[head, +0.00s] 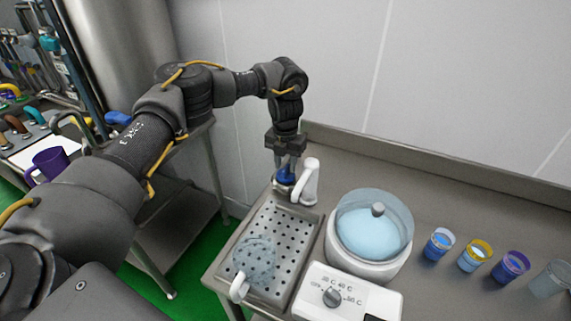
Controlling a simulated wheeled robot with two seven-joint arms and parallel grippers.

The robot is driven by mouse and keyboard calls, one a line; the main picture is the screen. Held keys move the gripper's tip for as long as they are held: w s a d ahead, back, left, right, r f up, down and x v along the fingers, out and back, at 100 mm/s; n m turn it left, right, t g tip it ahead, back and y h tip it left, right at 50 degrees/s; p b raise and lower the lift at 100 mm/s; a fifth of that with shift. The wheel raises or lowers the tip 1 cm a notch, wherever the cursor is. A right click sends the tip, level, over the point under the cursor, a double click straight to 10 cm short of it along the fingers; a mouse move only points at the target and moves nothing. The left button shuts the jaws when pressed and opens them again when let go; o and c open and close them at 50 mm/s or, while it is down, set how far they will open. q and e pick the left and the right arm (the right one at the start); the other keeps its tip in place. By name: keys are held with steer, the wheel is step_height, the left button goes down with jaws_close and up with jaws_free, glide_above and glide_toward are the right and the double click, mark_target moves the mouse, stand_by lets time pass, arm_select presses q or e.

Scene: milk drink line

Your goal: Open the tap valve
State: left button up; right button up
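The tap (310,182) is a white curved spout behind the perforated drip tray. A clear jug (256,258) with a white handle stands on the front of the drip tray. No stream from the tap shows. My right gripper is out of view.
A white machine (367,262) with a lidded clear bowl and a dial (333,298) stands right of the drip tray (285,240). Several cups, including a yellow-rimmed one (475,255), line the counter's right. A purple mug (50,163) stands at far left. The back wall is close.

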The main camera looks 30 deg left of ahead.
arm_select(q)
steer(key=shift+f, duration=0.35)
jaws_close()
